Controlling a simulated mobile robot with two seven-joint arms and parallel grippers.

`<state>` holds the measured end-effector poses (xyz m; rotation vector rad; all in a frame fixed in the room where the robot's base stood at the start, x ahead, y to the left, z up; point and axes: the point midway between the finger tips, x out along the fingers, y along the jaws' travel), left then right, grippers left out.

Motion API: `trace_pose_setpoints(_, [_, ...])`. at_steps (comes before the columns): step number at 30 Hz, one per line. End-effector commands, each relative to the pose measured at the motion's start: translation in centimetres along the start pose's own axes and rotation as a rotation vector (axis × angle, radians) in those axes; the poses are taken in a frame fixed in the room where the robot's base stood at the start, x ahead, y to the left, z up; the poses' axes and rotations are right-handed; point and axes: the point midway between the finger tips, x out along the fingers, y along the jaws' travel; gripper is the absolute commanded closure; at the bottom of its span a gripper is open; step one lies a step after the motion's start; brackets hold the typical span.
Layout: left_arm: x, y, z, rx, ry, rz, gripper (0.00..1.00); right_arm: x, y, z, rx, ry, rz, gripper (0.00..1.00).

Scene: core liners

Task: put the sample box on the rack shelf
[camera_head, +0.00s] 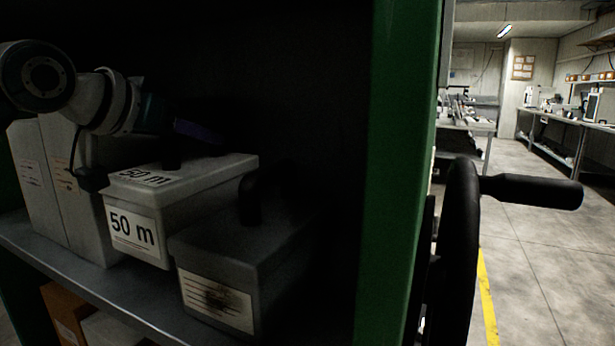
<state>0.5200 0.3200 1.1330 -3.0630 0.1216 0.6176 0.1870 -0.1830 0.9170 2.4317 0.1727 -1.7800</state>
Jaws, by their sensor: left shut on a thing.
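The white sample box (195,205), labelled "50 m" on its front and lid, is inside the dark rack over the metal shelf (110,285). It stands between pale boxes on the left and a grey box on the right. My left arm comes in from the left above it. My left gripper (172,150) is at the dark handle on its lid and is shut on it; the fingers are mostly lost in shadow. The box looks level. I cannot tell whether its base touches the shelf. My right gripper is not in view.
Tall pale boxes (50,190) stand at the left on the shelf. A grey handled box (240,270) with a stained label stands at the right front. A green rack post (395,180) and a black handwheel (460,250) border the right side. Open floor (545,260) lies beyond.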

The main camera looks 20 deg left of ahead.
Motion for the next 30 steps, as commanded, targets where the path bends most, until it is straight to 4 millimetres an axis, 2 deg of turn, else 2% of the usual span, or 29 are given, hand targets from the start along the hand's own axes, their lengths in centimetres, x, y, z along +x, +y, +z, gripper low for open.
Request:
trace_pose_setpoints(12, [1.7, 0.0, 3.8, 0.0, 0.009, 0.0, 1.0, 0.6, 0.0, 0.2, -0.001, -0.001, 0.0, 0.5])
trace_pose_setpoints(19, [1.7, 0.0, 4.0, 0.002, 0.009, -0.001, 1.0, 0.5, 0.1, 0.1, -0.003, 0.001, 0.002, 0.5])
trace_pose_setpoints(20, [1.8, 0.0, 4.3, 0.001, 0.0, 0.0, 0.67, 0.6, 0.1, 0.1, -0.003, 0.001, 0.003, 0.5])
trace_pose_setpoints(27, [1.8, 0.0, 4.2, 0.0, 0.001, 0.0, 0.4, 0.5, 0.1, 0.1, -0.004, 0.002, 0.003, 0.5])
trace_pose_setpoints(30, [1.8, 0.0, 4.2, 0.0, 0.002, 0.0, 0.4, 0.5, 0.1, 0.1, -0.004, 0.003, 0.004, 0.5])
